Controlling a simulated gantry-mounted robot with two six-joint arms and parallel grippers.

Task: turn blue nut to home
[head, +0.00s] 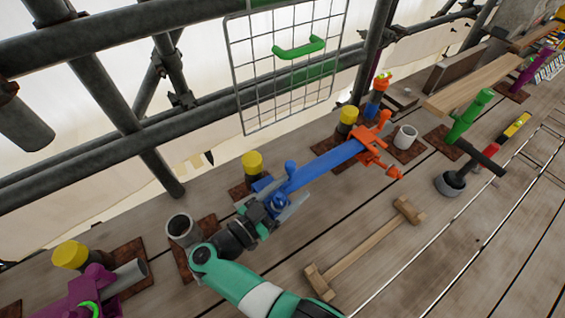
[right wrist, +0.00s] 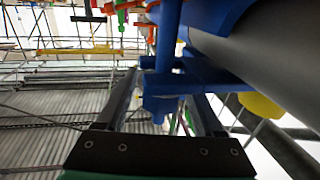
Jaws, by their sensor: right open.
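The blue nut (right wrist: 163,85) shows in the right wrist view as a blue piece with stubby arms, between the two fingers of my right gripper (right wrist: 166,98). The fingers stand apart on either side of it; I cannot tell whether either touches. In the head view my right gripper (head: 272,208) reaches up from the bottom to the blue fitting (head: 262,186), which is partly hidden by the fingers. A long blue bar (head: 328,164) runs from there toward an orange fitting (head: 372,152). No home mark is clear to me. My left gripper is not in view.
Yellow-capped posts (head: 252,162) and grey pipe stubs (head: 180,226) stand close to the gripper. A purple clamp (head: 90,292) is at lower left.

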